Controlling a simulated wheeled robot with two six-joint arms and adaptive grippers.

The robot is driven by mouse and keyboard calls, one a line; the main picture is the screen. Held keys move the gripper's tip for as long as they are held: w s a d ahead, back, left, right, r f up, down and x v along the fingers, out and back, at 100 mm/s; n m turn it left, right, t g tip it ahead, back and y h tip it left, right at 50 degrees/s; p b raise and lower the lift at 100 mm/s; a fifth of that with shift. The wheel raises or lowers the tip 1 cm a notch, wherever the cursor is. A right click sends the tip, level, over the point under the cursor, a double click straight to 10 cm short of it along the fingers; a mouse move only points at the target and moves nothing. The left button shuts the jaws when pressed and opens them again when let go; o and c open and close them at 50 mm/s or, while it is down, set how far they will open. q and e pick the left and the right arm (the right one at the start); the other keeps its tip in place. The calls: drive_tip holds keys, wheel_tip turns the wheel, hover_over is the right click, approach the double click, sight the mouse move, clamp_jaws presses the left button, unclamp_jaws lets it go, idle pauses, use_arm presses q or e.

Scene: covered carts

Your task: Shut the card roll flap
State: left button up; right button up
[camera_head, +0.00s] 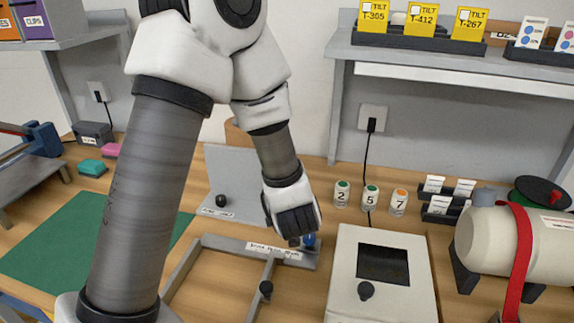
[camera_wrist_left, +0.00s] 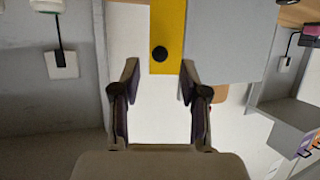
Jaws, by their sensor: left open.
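A grey panel (camera_head: 235,170) with a black knob stands raised at the back of a low grey frame on the bench; it also shows in the left wrist view (camera_wrist_left: 218,40). A yellow panel (camera_wrist_left: 168,25) with a black knob (camera_wrist_left: 160,54) is in the left wrist view, beside the grey one. The head view does not show it; my arm covers that area. I cannot read which panel is the card roll flap. My left gripper (camera_head: 300,238) is over the frame's back edge, by a small blue thing (camera_head: 310,242). In the wrist view its fingers (camera_wrist_left: 158,72) are open, pointing toward the yellow panel's knob.
The low frame (camera_head: 185,268) has open sections and another black knob (camera_head: 265,288). A white box (camera_head: 345,300) with a dark window stands right of it. Numbered jars (camera_head: 370,197) stand behind. A strapped cylinder (camera_head: 480,240) is at right. The green mat (camera_head: 50,250) is clear.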

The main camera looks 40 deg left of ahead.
use_arm(q)
drive_tip(key=shift+x, duration=1.3)
drive_tip(key=shift+s, duration=0.1)
clamp_jaws()
drive_tip(key=w+a+n+g+y+p, duration=0.2)
drive_tip(key=w+n+g+p, duration=0.3)
drive_tip(key=n+g, duration=0.9)
drive_tip(key=shift+w+a+g+p, duration=0.2)
drive_tip(key=shift+w+g+p, duration=0.15)
drive_tip(key=shift+g+p, duration=0.85)
drive_tip(key=shift+n, duration=0.3)
